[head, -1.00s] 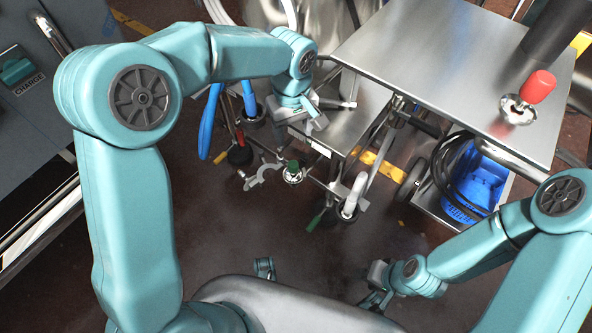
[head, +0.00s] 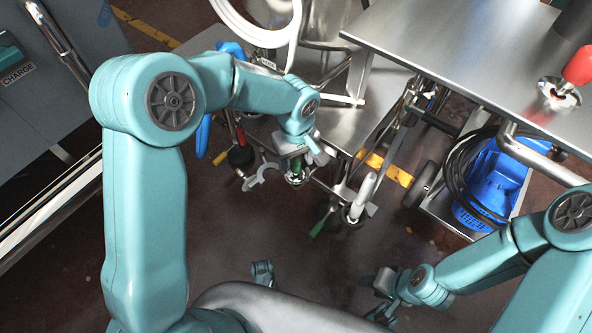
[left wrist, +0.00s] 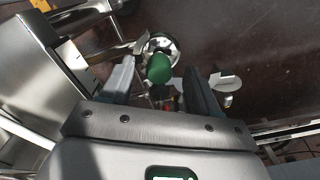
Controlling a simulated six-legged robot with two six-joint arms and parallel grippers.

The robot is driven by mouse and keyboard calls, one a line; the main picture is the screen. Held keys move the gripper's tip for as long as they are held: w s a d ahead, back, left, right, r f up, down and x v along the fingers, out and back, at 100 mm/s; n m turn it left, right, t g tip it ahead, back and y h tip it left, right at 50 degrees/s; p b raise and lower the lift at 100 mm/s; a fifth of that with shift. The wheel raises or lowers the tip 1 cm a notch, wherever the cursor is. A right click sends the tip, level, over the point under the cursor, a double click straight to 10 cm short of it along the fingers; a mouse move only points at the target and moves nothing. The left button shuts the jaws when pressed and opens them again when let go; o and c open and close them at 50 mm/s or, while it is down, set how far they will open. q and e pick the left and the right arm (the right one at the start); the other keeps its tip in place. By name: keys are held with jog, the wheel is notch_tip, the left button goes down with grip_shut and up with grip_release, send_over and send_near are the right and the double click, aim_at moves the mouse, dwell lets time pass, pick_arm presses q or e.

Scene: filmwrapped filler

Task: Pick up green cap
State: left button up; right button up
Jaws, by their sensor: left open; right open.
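The green cap (left wrist: 159,69) shows in the left wrist view, upright on a round metal fitting (left wrist: 163,46), in line with the gap between my left gripper's fingers. My left gripper (left wrist: 159,88) is open and empty, its fingers on either side of the cap's line. In the head view the green cap (head: 296,168) is partly hidden by my left gripper (head: 297,160), which is just above it. Whether the fingers touch the cap cannot be told. My right gripper (head: 380,295) is open at the lower right, far from the cap.
A steel table (head: 460,60) with a red-handled fitting (head: 578,66) stands at the upper right. A white-handled fitting (head: 362,192) stands right of the cap. A grey clamp (head: 262,176) is left of it. Dark floor is free in front.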

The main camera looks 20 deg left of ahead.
pick_arm(q)
notch_tip(320, 180, down, 3)
jog(key=shift+r, duration=0.3)
grip_shut()
jog(key=shift+r, duration=0.1)
